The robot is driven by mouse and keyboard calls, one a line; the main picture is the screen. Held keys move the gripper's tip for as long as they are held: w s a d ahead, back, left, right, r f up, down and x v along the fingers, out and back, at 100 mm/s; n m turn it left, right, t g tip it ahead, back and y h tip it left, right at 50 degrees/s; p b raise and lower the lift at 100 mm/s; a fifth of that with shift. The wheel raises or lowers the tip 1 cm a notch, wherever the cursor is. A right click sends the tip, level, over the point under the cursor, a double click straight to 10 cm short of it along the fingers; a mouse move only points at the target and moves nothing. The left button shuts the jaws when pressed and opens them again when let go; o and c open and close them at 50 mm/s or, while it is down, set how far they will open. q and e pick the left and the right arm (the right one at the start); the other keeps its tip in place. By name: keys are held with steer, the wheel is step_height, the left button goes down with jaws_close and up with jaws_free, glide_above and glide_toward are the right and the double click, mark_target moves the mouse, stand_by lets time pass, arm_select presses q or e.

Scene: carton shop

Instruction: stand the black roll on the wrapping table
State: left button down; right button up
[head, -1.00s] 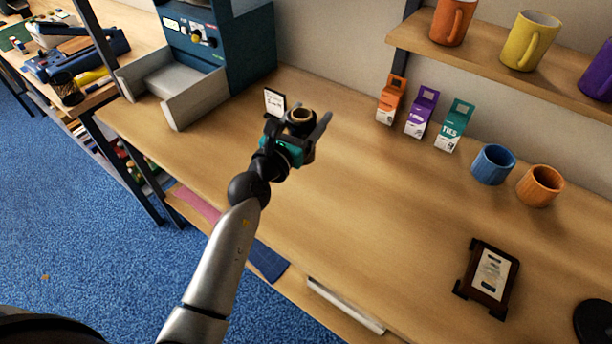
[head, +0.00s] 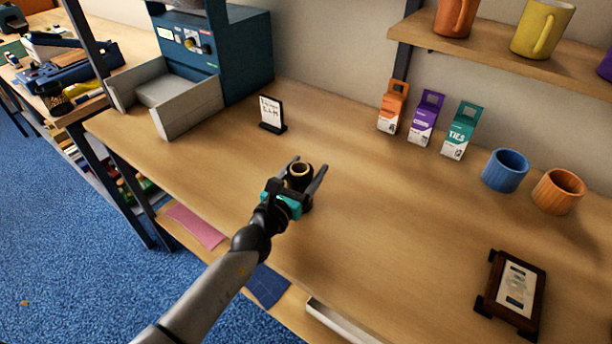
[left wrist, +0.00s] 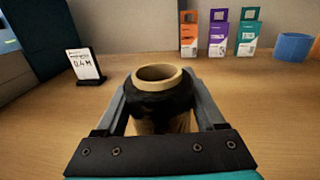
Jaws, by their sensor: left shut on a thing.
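The black roll (left wrist: 160,101) is upright between the fingers of my left gripper (head: 305,176), with its tan cardboard core showing at the top. In the head view the roll (head: 299,172) is small and partly hidden by the gripper. The gripper is shut on it. The wrapping table (head: 350,225) is the long wooden top below and around it. I cannot tell whether the roll's bottom touches the table. My right gripper is not in view.
A small sign (head: 271,114) stands behind the roll, near a blue machine (head: 235,55) with a grey tray. Orange, purple and teal cartons (head: 423,118) stand by the wall. A blue mug (head: 505,170), an orange mug (head: 558,191) and a dark frame (head: 512,295) are at right. Table around the roll is clear.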

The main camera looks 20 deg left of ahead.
arm_select(q)
steer(key=shift+f, duration=0.1)
steer(key=shift+f, duration=0.15)
jaws_free()
stand_by(0.3)
steer(key=shift+s+r, duration=0.15)
steer(key=shift+r, duration=0.05)
steer(key=s, duration=0.4)
steer(key=s+a, duration=0.1)
steer(key=s, duration=0.2)
steer(key=s+a, duration=0.1)
steer(key=s, duration=0.3)
steer(key=shift+s+a+f+p, duration=0.1)
steer(key=shift+s+a+p, duration=0.05)
steer(key=shift+s+p, duration=0.15)
